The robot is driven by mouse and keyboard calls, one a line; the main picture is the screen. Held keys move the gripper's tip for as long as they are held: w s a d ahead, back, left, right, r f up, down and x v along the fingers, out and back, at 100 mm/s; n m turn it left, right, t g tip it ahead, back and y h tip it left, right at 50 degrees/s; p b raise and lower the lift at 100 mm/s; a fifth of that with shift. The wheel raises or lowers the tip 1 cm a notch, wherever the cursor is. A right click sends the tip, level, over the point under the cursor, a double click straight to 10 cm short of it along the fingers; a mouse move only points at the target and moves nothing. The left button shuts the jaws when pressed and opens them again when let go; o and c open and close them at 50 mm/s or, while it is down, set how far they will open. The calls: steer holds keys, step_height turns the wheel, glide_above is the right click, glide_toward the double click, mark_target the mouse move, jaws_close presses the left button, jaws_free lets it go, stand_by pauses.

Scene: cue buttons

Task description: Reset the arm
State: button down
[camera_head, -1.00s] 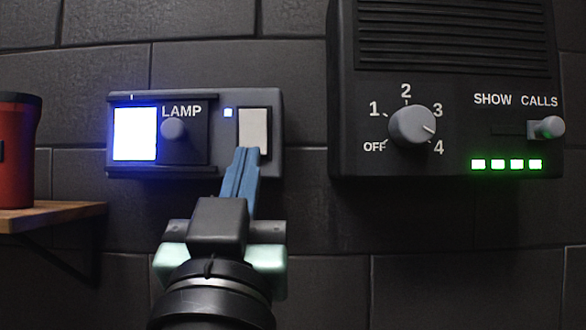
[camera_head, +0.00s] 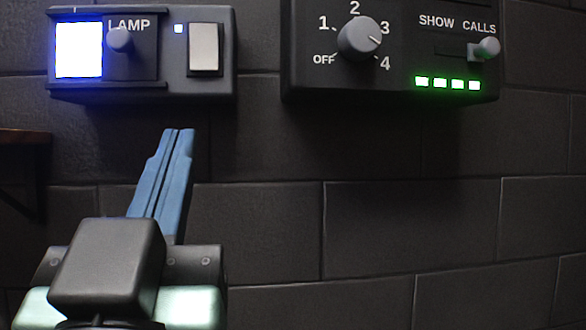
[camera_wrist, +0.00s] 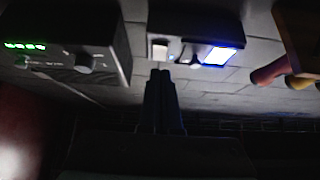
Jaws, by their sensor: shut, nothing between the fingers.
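My gripper (camera_head: 178,132) has blue fingers pressed together with nothing between them. In the head view it is below the lamp box (camera_head: 212,88), apart from it. The lamp box carries a lit white-blue panel (camera_head: 79,50), a grey knob (camera_head: 121,39), a small blue light (camera_head: 178,29) and a pale rocker button (camera_head: 204,48). In the wrist view my gripper (camera_wrist: 161,72) points toward the wall, with the rocker button (camera_wrist: 159,49) just beyond the fingertips and the lit panel (camera_wrist: 219,56) to the right.
A dark box (camera_head: 300,75) at upper right has a dial (camera_head: 360,38), a SHOW CALLS slider (camera_head: 486,49) and several green lights (camera_head: 447,83). A wooden shelf edge (camera_head: 22,136) is at far left. The brick wall (camera_head: 420,220) at lower right is bare.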

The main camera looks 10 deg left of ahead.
steer(key=d+r+m+t+h, duration=0.1)
steer(key=d+m+t+h, duration=0.1)
steer(key=d+h, duration=0.5)
steer(key=d+m, duration=0.1)
steer(key=d, duration=0.4)
steer(key=shift+s+d+t, duration=0.15)
steer(key=shift+s+t, duration=0.2)
steer(key=shift+t, duration=0.05)
steer(key=shift+r, duration=0.1)
